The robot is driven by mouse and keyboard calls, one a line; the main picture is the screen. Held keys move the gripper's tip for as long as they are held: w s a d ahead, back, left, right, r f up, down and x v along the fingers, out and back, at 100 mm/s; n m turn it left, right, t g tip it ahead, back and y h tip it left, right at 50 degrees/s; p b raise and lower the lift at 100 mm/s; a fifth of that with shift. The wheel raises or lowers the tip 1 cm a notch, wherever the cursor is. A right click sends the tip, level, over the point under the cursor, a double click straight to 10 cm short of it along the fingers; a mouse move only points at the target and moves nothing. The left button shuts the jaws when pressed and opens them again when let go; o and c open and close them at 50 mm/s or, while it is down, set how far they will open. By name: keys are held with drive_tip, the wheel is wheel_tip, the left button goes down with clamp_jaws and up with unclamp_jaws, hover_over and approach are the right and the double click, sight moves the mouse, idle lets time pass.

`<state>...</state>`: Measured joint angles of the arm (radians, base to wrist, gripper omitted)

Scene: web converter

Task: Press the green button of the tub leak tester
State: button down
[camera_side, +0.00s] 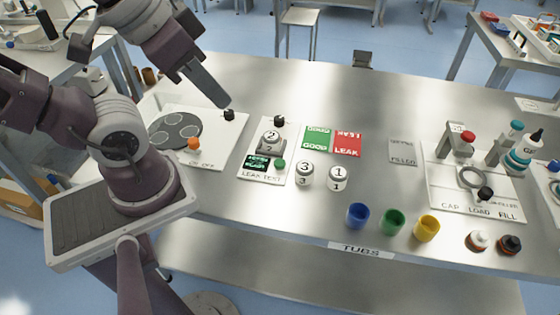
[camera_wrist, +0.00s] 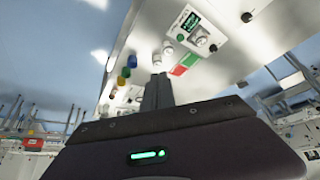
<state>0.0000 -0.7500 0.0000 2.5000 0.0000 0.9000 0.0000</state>
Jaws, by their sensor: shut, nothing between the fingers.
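The tub leak tester (camera_side: 248,176) is a white plate marked LEAK TEST, left of the table's middle. Its green button (camera_side: 280,164) sits at the front right, beside a small dark display (camera_side: 257,162) with green text. A white tub marked 2 (camera_side: 269,143) stands on the tester, with a black knob (camera_side: 280,120) behind it. My gripper (camera_side: 222,103) is shut and empty, raised above the table, up and left of the tester and apart from the button.
Tubs marked 3 (camera_side: 305,175) and 1 (camera_side: 337,178) stand right of the tester, in front of green GOOD (camera_side: 316,139) and red LEAK (camera_side: 347,144) pads. A plate with an ON OFF label and orange knob (camera_side: 194,144) lies left. Blue, green and yellow cups (camera_side: 357,215) stand farther right.

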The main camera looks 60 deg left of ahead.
drive_tip(key=w+a+f+m+t+y, duration=0.1)
drive_tip(key=w+a+f+m+y, duration=0.15)
drive_tip(key=w+a, duration=0.45)
drive_tip(key=w+a+f+m+y, duration=0.1)
drive_tip(key=w+a+f+m, duration=0.25)
drive_tip(key=w+a, duration=0.35)
drive_tip(key=m+h, duration=1)
drive_tip(key=m, duration=0.1)
hover_over(276, 162)
wheel_tip(276, 162, down, 14)
drive_tip(key=r, duration=0.1)
drive_tip(key=shift+a+f+t+y, duration=0.1)
drive_tip(key=shift+f+t+y, duration=0.15)
drive_tip(key=shift+t+y, duration=0.1)
drive_tip(key=shift+f, duration=4.4)
